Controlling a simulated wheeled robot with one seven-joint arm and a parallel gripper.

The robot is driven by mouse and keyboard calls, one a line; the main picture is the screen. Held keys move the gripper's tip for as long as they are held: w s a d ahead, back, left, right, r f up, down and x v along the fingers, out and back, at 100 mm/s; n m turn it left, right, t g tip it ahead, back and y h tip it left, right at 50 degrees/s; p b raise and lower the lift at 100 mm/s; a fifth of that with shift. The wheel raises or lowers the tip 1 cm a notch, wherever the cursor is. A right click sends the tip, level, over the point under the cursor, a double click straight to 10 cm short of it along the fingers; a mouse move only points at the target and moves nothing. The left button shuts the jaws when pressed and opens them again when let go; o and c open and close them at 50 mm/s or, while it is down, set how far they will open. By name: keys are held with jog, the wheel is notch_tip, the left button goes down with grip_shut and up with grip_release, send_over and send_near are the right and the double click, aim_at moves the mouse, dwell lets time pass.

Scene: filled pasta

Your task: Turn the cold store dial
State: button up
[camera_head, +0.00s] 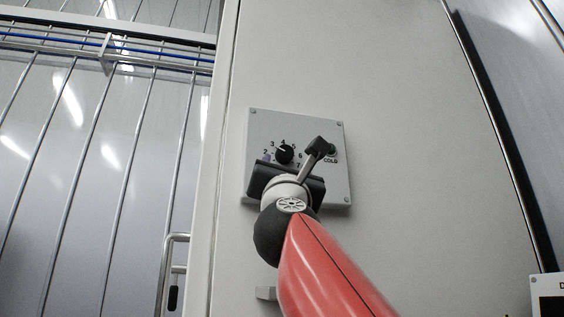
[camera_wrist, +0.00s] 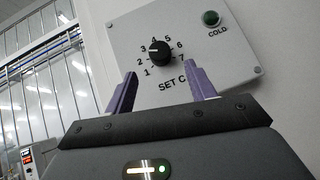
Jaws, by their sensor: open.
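The cold store dial (camera_wrist: 159,50) is a black round knob with a white pointer, on a grey control plate (camera_wrist: 205,60) with numbers 1 to 7 around it. In the wrist view the pointer is toward the left, near 3. In the head view the dial (camera_head: 285,153) shows just above my gripper (camera_head: 278,166), which covers the lower part of the plate. My gripper also shows in the wrist view (camera_wrist: 160,90), its two purple fingers spread below and either side of the dial. It is open and empty, and the fingers appear apart from the knob.
A green lamp (camera_wrist: 211,18) marked COLD sits at the plate's upper right. The plate is on a pale wall panel (camera_head: 390,110). To the left are vertical metal rods (camera_head: 120,170) and a bar handle (camera_head: 172,270). A white box (camera_head: 550,297) shows at lower right.

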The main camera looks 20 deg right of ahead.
aim_at(285, 156)
jog(key=shift+y, duration=0.3)
jog(key=p+x, duration=0.3)
jog(key=x, duration=0.1)
jog(key=shift+w+r, duration=0.2)
jog(key=shift+r, duration=0.25)
jog(key=shift+w+d+r+p, duration=0.2)
jog(key=shift+w+r+p, duration=0.2)
jog(key=shift+w, duration=0.2)
jog(key=c, duration=1)
